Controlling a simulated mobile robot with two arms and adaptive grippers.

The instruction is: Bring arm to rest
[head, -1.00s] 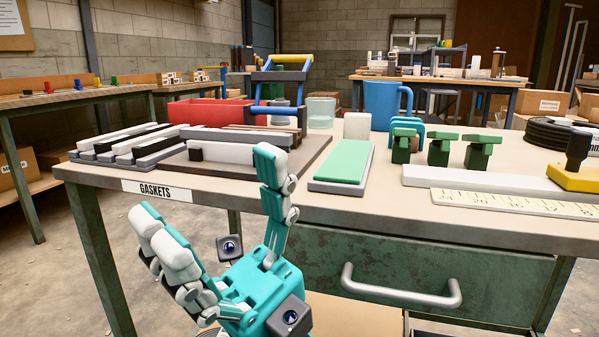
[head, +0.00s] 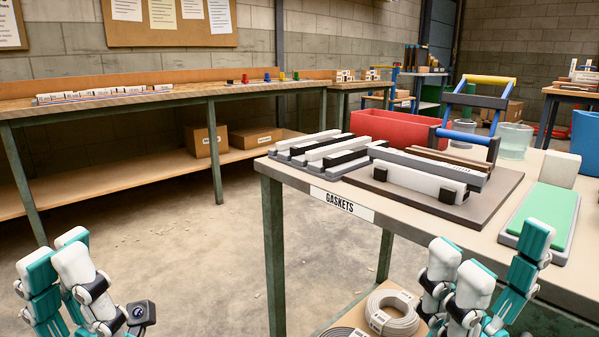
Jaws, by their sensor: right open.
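My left gripper (head: 75,262) is at the lower left, over the floor and clear of both benches. Its fingers point up and the frame cuts off its lower part, so its opening is unclear. No object shows in it. My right gripper (head: 498,255) is at the lower right, by the front edge of the gasket table (head: 400,218). Its fingers point up and stand apart, with nothing held between them. Its palm is cut off by the frame.
On the table are gasket strips (head: 322,150), a white bar with black ends (head: 420,182), a red bin (head: 398,128) and a green-topped block (head: 541,212). Coils (head: 392,312) lie on its lower shelf. A long bench (head: 150,104) stands at the left. Open floor (head: 200,250) lies between.

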